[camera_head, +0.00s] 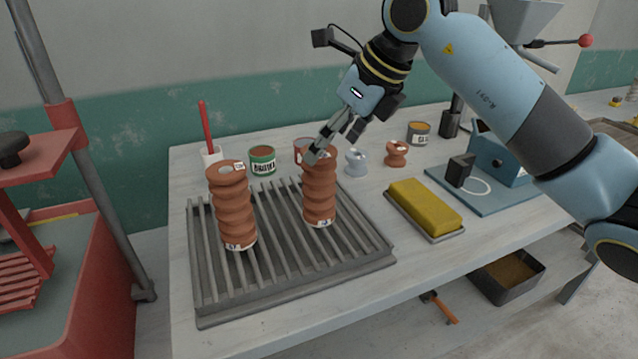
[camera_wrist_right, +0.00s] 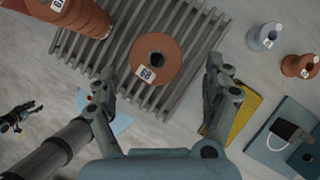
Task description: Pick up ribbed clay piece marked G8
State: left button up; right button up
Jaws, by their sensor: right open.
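The ribbed clay piece marked G8 (camera_wrist_right: 173,50) is a reddish-brown column seen from above in the wrist view, its white tag on top and a dark hole in the middle. In the head view it is the right-hand ribbed column (camera_head: 319,196), upright on the slatted rack (camera_head: 204,310). My right gripper (camera_head: 317,153) is open at its top in the head view. In the wrist view, its two fingers (camera_wrist_right: 160,82) stand apart on either side, with no clear contact. A small dark jointed thing at the wrist view's left edge may be my left gripper; its jaws are unclear.
A second ribbed column (camera_head: 233,207) stands to the left on the rack. A yellow block (camera_head: 425,205) and small spools (camera_head: 396,154) lie right. The table's front strip is clear.

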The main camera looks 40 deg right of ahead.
aim_at(319, 186)
jog(key=p+x, duration=0.1)
jog(key=x, duration=0.3)
jog(key=shift+w+a+f, duration=0.1)
jog(key=shift+a+f, duration=0.15)
jog(key=shift+f, duration=0.1)
jog(key=c, duration=1.6)
jog(key=shift+r, duration=0.1)
grip_shut()
